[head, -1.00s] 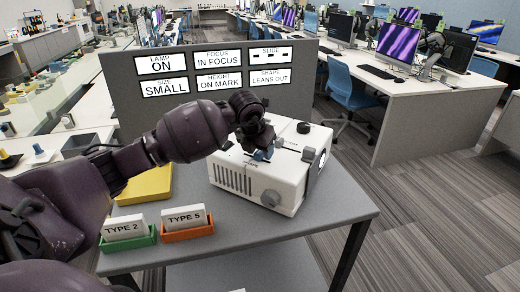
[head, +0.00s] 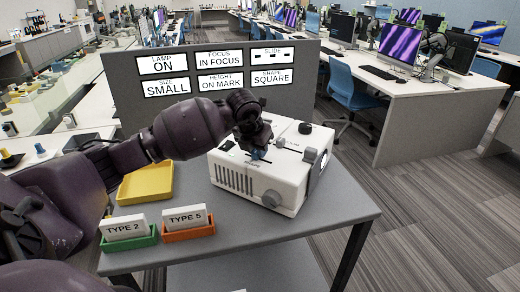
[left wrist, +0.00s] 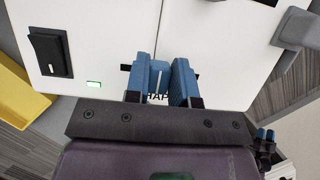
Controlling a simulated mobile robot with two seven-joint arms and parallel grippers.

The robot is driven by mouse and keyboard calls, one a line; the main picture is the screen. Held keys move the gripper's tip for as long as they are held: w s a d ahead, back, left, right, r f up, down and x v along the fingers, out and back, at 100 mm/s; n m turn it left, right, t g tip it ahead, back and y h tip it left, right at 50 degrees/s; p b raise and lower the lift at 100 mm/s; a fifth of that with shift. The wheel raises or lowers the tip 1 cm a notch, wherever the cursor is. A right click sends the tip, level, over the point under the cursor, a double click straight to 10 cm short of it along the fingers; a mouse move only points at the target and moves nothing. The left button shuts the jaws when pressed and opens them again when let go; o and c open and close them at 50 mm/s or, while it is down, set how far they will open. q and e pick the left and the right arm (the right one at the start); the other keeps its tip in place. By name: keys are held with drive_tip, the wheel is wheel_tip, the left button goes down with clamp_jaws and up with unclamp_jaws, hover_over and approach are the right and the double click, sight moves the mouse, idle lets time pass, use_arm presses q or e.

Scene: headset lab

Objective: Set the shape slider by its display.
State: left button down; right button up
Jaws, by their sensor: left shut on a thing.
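The white projector (head: 235,176) stands on the grey table. Its shape slider (left wrist: 159,66) is a small knob on the top face, mostly hidden between my left fingers, with part of its label below. My left gripper (head: 259,152) is shut on the slider knob; the blue fingers (left wrist: 160,82) also show in the left wrist view. The shape display (head: 272,78) on the grey panel reads SQUARE. The other displays read LAMP ON, IN FOCUS, SMALL and ON MARK; the slide display shows dashes. My right gripper is not in view.
A yellow tray (head: 146,184) lies left of the projector. A green holder (head: 128,239) with a TYPE 2 card and an orange holder (head: 188,232) with a TYPE 5 card stand in front.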

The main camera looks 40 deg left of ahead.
use_arm(q)
drive_tip(key=c, duration=1)
unclamp_jaws()
drive_tip(key=shift+o, duration=0.2)
drive_tip(key=shift+r, duration=0.1)
drive_tip(key=v, duration=1)
drive_tip(key=shift+r+p, duration=0.35)
drive_tip(key=shift+s, duration=0.1)
